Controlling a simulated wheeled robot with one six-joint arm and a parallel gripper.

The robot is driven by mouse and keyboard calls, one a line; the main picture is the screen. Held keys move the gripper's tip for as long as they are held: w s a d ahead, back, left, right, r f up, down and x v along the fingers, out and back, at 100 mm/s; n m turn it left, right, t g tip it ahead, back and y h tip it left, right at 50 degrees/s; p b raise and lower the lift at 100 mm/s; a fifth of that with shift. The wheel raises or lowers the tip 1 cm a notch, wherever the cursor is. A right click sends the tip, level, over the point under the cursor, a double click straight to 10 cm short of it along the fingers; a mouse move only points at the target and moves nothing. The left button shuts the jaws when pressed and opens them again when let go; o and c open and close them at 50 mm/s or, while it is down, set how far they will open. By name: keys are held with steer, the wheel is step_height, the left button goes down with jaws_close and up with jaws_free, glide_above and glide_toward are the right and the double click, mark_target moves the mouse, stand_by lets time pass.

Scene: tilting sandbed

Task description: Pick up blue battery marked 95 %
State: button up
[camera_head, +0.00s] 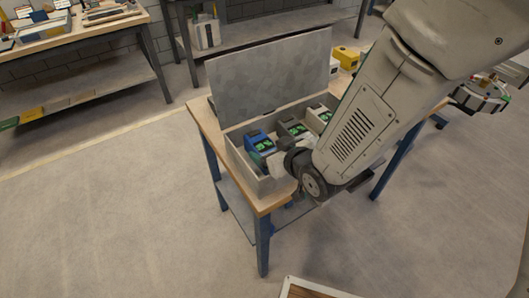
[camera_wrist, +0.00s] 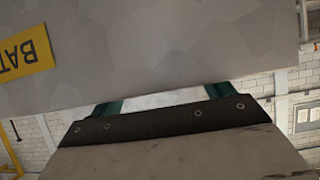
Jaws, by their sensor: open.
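A blue battery (camera_head: 258,142) with a green display sits upright at the left end of an open grey box (camera_head: 248,174) in the head view. The marking on its display is too small to read. Two greyer batteries with green displays, a middle one (camera_head: 291,129) and a right one (camera_head: 320,114), sit in the same box. My gripper (camera_wrist: 163,99) shows in the wrist view with its two green fingers apart and nothing visible held. In the head view my arm covers the box's right front, and the fingers cannot be made out.
The box's raised grey lid (camera_head: 270,75) stands behind the batteries; it fills the top of the wrist view, with a yellow label. The box rests on a wooden-topped table (camera_head: 207,122) with blue legs. Yellow items (camera_head: 346,57) lie behind it. Open floor lies left.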

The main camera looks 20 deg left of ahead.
mark_target(265, 146)
steer(key=x, duration=0.3)
steer(key=shift+w+a+f, duration=0.1)
steer(key=shift+f, duration=0.2)
steer(key=shift+a, duration=0.25)
steer(key=shift+w+d, duration=0.1)
steer(key=shift+d, duration=0.05)
steer(key=c, duration=0.4)
jaws_close()
steer(key=shift+r, duration=0.15)
